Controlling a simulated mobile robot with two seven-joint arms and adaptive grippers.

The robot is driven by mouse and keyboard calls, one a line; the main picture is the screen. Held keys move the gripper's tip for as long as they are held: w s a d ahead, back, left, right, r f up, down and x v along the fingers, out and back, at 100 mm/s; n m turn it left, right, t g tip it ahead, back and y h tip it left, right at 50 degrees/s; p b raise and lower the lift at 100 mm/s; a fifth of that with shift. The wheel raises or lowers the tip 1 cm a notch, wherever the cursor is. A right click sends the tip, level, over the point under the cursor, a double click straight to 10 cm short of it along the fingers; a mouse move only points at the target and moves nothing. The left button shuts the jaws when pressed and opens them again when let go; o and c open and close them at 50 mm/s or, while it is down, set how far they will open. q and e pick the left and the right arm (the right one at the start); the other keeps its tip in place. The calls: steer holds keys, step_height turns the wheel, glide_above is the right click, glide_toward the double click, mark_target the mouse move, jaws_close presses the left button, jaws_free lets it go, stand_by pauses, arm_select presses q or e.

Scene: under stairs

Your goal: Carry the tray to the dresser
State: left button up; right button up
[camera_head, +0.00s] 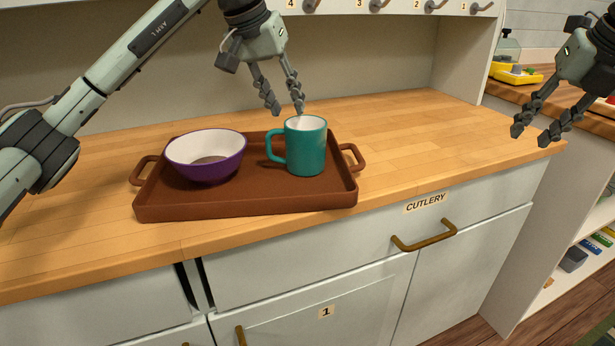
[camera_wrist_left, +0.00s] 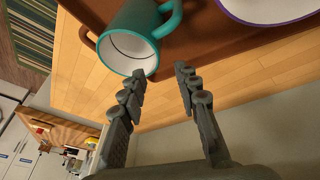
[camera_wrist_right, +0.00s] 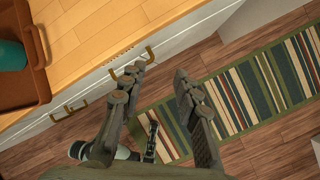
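A brown tray (camera_head: 246,207) with a loop handle at each end sits on the wooden counter. A purple bowl (camera_head: 205,157), white inside, stands on its left half. A teal mug (camera_head: 306,148) stands upright on its right half. My left gripper (camera_head: 285,108) is open and empty, just above and behind the mug; the left wrist view shows its fingers (camera_wrist_left: 160,72) apart near the mug (camera_wrist_left: 135,40). My right gripper (camera_head: 530,138) is open and empty, off the counter's right end; the right wrist view shows the tray (camera_wrist_right: 38,85) at the left edge. The dresser cannot be identified.
The wooden counter (camera_head: 430,140) is clear right of the tray. Its front has a drawer labelled CUTLERY (camera_head: 425,203) with a brass handle. A shelf with hooks runs above. A striped rug (camera_wrist_right: 240,95) lies on the floor. A yellow item (camera_head: 515,75) stands at the far right.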

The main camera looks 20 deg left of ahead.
steer(key=v, duration=1.1)
steer(key=shift+a+r, duration=0.3)
steer(key=shift+r, duration=0.15)
steer(key=shift+f, duration=0.1)
